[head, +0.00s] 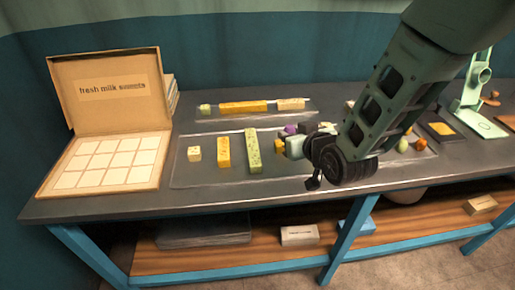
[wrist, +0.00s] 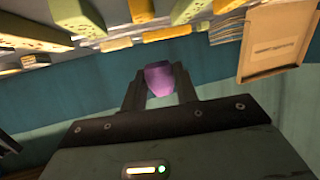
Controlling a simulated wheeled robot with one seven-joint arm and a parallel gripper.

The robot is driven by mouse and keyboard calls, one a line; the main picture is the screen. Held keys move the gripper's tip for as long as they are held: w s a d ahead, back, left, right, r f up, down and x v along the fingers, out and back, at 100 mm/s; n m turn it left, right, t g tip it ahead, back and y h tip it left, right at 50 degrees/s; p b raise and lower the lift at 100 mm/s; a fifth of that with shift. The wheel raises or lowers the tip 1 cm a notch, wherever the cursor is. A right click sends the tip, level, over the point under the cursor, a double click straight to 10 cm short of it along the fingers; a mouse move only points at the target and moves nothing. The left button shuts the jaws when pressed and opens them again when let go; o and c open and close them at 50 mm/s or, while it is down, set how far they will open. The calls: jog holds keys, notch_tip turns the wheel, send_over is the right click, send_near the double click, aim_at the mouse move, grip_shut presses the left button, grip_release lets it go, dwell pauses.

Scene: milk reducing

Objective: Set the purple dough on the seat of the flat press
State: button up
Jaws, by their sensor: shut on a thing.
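The purple dough (wrist: 158,78) is between the two fingers of my gripper (wrist: 160,88) in the wrist view. In the head view the purple dough (head: 290,128) shows as a small patch beside my gripper (head: 299,128), above the middle of the table. My gripper is shut on it. A pale green upright stand (head: 476,82) with a flat base (head: 479,123) is at the far right; I cannot tell for sure whether it is the flat press. A dark flat block with a yellow square (head: 442,129) lies left of it.
A clear tray (head: 182,165) holds several yellow and green pieces, partly hidden by my arm. Another tray (head: 208,124) lies behind it. An open cardboard box (head: 105,88) with a grid of pale squares (head: 110,160) stands at the left. Orange and green round pieces sit right of my arm.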

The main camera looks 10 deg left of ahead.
jog(key=shift+s+a+f+y, duration=0.15)
jog(key=shift+a+y, duration=0.15)
jog(key=shift+a, duration=0.5)
send_over(283, 168)
notch_tip(283, 168, down, 4)
jog(key=shift+a+f+p, duration=0.1)
jog(key=shift+p, duration=0.3)
jog(key=shift+f+p, duration=0.3)
jog(key=shift+f, duration=2.15)
jog(key=shift+f, duration=0.15)
jog(key=o, duration=0.9)
jog(key=shift+o, duration=0.2)
